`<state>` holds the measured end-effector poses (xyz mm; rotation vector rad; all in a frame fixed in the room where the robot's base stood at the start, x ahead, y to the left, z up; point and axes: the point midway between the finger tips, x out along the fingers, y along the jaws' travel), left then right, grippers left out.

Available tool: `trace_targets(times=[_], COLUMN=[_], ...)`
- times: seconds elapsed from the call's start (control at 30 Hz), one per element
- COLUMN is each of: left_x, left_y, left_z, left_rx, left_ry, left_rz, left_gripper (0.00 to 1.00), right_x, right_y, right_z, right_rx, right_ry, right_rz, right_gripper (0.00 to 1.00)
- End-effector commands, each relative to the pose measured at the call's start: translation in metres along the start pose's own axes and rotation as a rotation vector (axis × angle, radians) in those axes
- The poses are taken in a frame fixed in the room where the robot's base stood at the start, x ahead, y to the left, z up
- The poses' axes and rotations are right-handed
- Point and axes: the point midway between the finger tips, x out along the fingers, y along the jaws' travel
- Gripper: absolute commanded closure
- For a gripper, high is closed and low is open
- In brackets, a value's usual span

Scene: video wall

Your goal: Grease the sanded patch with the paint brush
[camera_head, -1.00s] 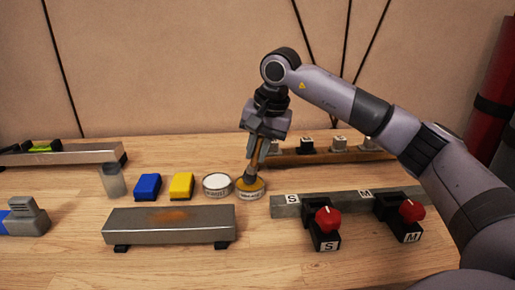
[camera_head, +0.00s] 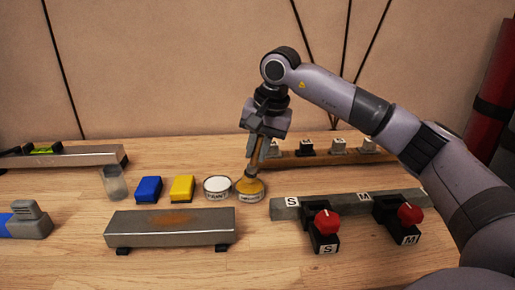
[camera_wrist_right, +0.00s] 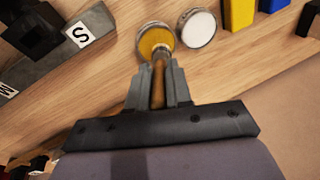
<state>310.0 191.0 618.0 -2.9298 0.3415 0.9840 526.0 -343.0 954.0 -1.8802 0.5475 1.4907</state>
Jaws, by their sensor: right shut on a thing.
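A metal bar (camera_head: 140,231) on black feet lies at the front left, with a brownish-orange patch (camera_head: 171,219) on its top. My right gripper (camera_head: 253,145) is shut on the wooden handle of the paint brush (camera_head: 251,167), which is held slightly tilted with bristles down. The brush also shows in the right wrist view (camera_wrist_right: 158,84). The bristles are in or at the top of a small tin with yellow contents (camera_head: 250,194), also in the right wrist view (camera_wrist_right: 156,41). Their exact depth is hidden. My left gripper is not in view.
A white-filled tin (camera_head: 216,188) stands left of the yellow one. Beyond it are a yellow block (camera_head: 182,188), a blue block (camera_head: 148,189) and a clear cup (camera_head: 114,183). A bar with red-knobbed clamps (camera_head: 327,221) lies right. Open wood lies in front.

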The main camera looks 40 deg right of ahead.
Motion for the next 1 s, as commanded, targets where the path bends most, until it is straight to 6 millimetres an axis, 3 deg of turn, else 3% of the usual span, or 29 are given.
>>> trace_targets(times=[0.23,0.6,1.0], left_x=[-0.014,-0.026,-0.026], left_y=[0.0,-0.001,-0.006], left_z=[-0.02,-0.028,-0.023], left_rx=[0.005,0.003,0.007], left_ry=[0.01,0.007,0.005], left_rz=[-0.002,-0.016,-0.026], left_gripper=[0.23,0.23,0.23], right_x=[-0.025,-0.053,-0.054], right_y=[-0.006,-0.013,-0.014], right_z=[-0.003,-0.007,-0.007], right_rx=[0.0,0.0,0.0], right_ry=[0.001,0.001,0.001], right_rz=[-0.001,-0.001,-0.002], right_gripper=[1.0,1.0,1.0])
